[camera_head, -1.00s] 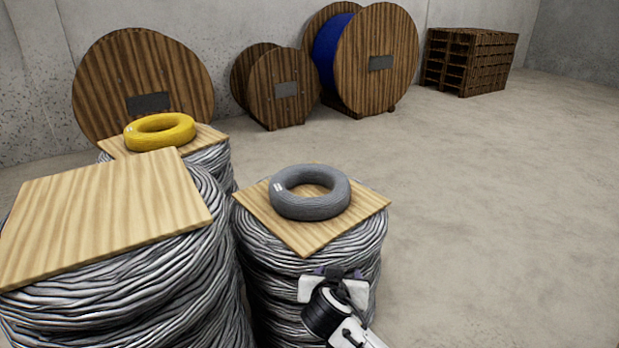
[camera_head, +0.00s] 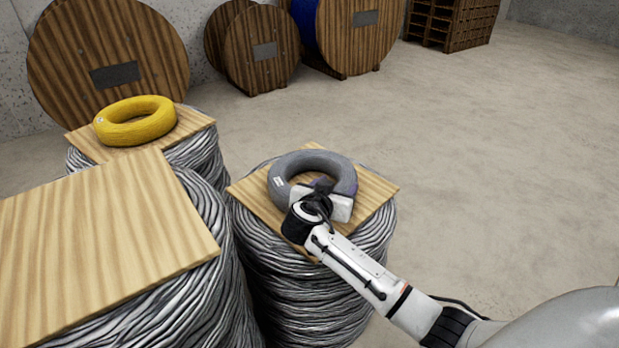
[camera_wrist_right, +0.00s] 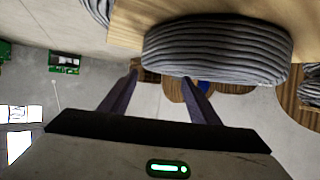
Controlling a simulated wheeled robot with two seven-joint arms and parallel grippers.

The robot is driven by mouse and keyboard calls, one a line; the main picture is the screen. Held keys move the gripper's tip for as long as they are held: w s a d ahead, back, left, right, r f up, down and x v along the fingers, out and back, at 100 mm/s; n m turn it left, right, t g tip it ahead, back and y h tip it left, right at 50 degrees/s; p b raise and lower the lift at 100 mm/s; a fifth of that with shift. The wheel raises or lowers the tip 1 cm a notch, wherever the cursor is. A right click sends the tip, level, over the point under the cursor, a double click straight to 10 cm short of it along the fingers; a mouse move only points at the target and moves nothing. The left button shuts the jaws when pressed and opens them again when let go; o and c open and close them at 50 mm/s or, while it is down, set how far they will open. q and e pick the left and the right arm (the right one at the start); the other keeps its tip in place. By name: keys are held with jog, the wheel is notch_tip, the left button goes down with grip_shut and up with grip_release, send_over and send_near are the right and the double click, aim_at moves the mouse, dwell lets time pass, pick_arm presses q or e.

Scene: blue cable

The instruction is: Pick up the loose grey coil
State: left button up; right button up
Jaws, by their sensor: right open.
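The grey coil (camera_head: 312,162) lies flat on a square wooden board (camera_head: 376,188) on top of a stack of grey cable. My right gripper (camera_head: 322,190) is at the coil's near side in the head view and covers part of it. In the right wrist view, the coil (camera_wrist_right: 215,52) shows side-on against the board (camera_wrist_right: 210,15). There the right gripper's two fingers (camera_wrist_right: 161,80) are apart with nothing between them, close to the coil's edge. Whether they touch the coil cannot be told. My left gripper is not in view.
A yellow coil (camera_head: 135,121) lies on another board at the back left. A bare board (camera_head: 105,235) on a taller cable stack is at the near left. Wooden cable drums (camera_head: 260,52) and pallets (camera_head: 452,22) stand behind. The floor (camera_head: 500,160) at right is clear.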

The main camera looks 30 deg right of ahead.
aim_at(345, 181)
jog(key=x, duration=0.7)
jog(key=shift+s+d+b, duration=0.2)
jog(key=shift+s+b, duration=0.05)
jog(key=shift+b, duration=0.1)
grip_shut()
jog(key=shift+w+r, duration=0.15)
jog(key=shift+r, duration=0.15)
